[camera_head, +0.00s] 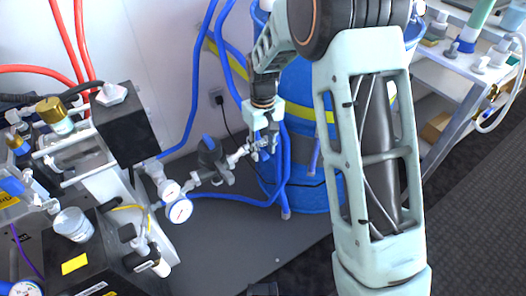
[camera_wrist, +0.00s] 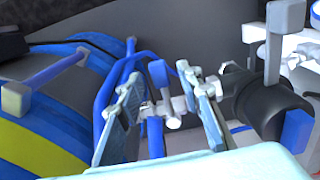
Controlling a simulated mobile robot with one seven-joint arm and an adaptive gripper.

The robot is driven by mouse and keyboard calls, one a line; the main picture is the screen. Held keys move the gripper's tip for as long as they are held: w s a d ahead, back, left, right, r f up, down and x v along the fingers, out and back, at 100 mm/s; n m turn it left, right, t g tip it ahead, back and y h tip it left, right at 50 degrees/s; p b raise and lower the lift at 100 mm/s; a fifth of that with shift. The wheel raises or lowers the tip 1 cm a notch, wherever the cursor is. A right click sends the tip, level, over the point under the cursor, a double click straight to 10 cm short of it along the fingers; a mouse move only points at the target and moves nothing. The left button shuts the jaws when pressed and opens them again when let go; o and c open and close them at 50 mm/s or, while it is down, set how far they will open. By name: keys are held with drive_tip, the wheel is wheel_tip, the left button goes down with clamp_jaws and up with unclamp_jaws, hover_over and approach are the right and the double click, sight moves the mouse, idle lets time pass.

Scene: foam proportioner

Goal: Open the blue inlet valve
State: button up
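My gripper (camera_head: 262,148) reaches down to the end of a metal pipe fitting (camera_head: 238,156), in front of the blue barrel. In the wrist view my gripper (camera_wrist: 160,76) has its two fingers apart, one on each side of the metal fitting (camera_wrist: 172,106). A dark valve body (camera_head: 211,160) with a blue top sits on the same pipe to the left. It appears as a black body (camera_wrist: 262,102) right of the fingers in the wrist view.
The blue barrel (camera_head: 305,180) with a yellow band stands behind my arm. Blue hoses (camera_head: 197,80) run along the wall to the floor. A pressure gauge (camera_head: 180,210) and the machine (camera_head: 125,125) stand left. A white cart (camera_head: 465,62) is at right. Grey floor lies in front.

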drive_tip(key=shift+f, duration=0.35)
drive_tip(key=shift+c, duration=0.6)
clamp_jaws()
